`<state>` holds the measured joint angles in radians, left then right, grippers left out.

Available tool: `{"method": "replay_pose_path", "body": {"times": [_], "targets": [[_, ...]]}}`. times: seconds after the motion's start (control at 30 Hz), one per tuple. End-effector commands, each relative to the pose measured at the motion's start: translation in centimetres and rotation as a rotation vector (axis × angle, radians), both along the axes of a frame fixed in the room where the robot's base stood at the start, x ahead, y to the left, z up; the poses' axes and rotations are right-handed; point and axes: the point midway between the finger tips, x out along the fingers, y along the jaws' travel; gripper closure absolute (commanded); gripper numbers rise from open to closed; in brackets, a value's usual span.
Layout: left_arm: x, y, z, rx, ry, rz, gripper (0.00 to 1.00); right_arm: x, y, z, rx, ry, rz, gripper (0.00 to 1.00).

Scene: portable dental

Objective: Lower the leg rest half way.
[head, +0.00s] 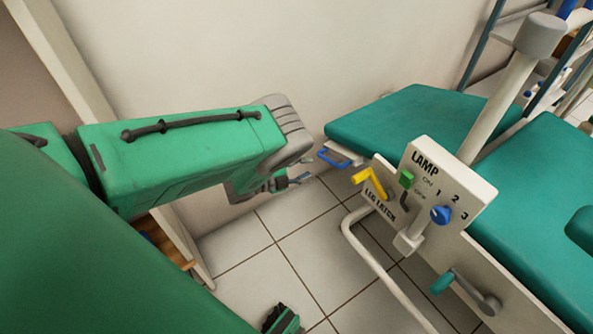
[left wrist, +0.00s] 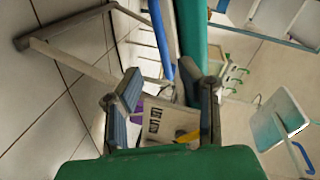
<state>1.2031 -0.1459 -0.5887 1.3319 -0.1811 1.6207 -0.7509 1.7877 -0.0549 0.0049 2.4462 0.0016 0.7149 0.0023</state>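The leg rest (head: 410,120) is a green pad at the far end of the dental chair and looks roughly level. A blue handle bar (head: 335,158) sits at its near left edge; a blue bar (left wrist: 160,40) also shows in the left wrist view. The yellow leg latch lever (head: 372,182) is on a white plate marked LEG LATCH (head: 381,204). My left gripper (head: 300,179) is just left of the handle bar and latch, apart from both. In the left wrist view its fingers (left wrist: 160,82) are spread and empty, with the yellow lever (left wrist: 187,136) visible beyond them.
A white LAMP panel (head: 470,178) with a green switch and blue knob (head: 440,214) stands right of the latch. A crank with a green grip (head: 443,282) is below. A white tube frame (head: 370,258) runs near the floor. A wall stands behind; tiled floor (head: 310,250) is open.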

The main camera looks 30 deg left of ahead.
Motion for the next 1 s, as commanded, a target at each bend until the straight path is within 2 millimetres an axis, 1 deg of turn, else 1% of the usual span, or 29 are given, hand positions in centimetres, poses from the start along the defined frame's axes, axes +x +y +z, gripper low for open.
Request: {"method": "replay_pose_path", "body": {"times": [0.03,0.1,0.23,0.37,0.87,0.97,1.0], "targets": [[-0.8,0.5,0.1,0.001,0.003,0.002,0.67,0.0,0.0,0.0,0.0,0.0,0.0,0.6],[-1.7,0.9,0.2,0.001,0.003,0.002,0.67,0.0,0.0,0.0,0.0,0.0,0.0,0.6],[-2.7,1.4,0.5,0.0,0.002,0.001,0.67,0.0,0.0,0.0,0.0,0.0,0.0,0.6],[-3.0,1.6,0.6,-0.001,0.0,0.0,0.67,0.0,0.0,0.0,0.0,0.0,0.0,0.6],[-3.0,1.7,0.5,-0.002,0.006,0.007,0.67,0.2,0.0,-0.1,0.0,0.002,0.0,0.6],[-3.3,2.6,0.4,-0.021,0.065,0.075,0.67,0.1,0.0,-0.1,0.0,0.003,0.0,0.6],[-3.7,3.2,0.2,-0.038,0.113,0.131,0.67,0.1,0.0,-0.1,0.0,0.003,0.0,0.6]]}}
